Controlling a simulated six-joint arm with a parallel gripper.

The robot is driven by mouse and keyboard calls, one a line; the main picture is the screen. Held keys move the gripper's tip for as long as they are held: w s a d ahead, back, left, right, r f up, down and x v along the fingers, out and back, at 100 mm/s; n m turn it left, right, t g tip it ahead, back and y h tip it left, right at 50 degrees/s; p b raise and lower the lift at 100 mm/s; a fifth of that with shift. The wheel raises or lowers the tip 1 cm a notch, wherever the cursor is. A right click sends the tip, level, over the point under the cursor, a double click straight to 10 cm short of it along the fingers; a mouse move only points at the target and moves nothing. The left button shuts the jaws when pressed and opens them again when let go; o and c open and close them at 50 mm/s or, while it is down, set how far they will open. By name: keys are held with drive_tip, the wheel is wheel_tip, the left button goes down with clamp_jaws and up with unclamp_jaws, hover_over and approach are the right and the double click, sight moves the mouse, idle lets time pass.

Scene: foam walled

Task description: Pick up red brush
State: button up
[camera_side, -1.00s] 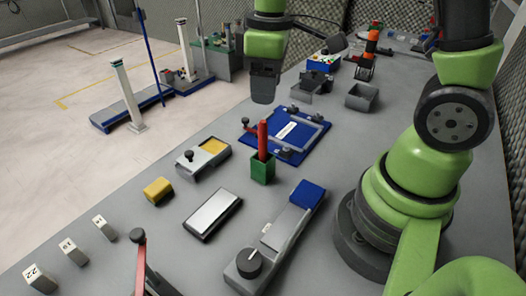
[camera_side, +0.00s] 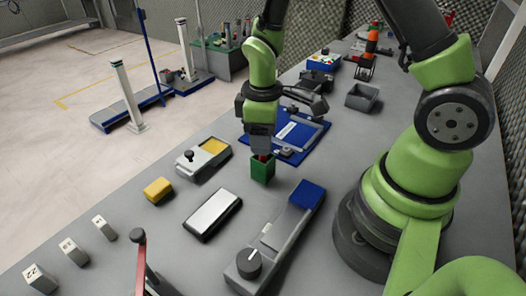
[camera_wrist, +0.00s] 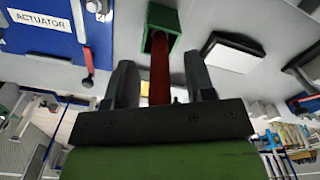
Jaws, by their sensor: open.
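The red brush (camera_wrist: 160,72) stands upright in a small green square holder (camera_side: 263,170) on the grey bench. In the side view my gripper (camera_side: 261,148) is right above the holder and hides most of the brush. In the wrist view my gripper (camera_wrist: 160,80) is open, with one finger on each side of the brush handle and gaps showing on both sides. The green holder (camera_wrist: 163,22) shows past the fingertips, with the brush going into it.
A blue plate (camera_side: 312,128) lies behind the holder, a yellow-topped box (camera_side: 205,158) to the left. A white-topped block (camera_side: 212,214) and a knob unit (camera_side: 272,245) stand in front. A grey open bin (camera_side: 362,97) is at the back right.

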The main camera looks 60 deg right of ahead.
clamp_jaws()
wheel_tip(320, 180, up, 10)
idle(0.7)
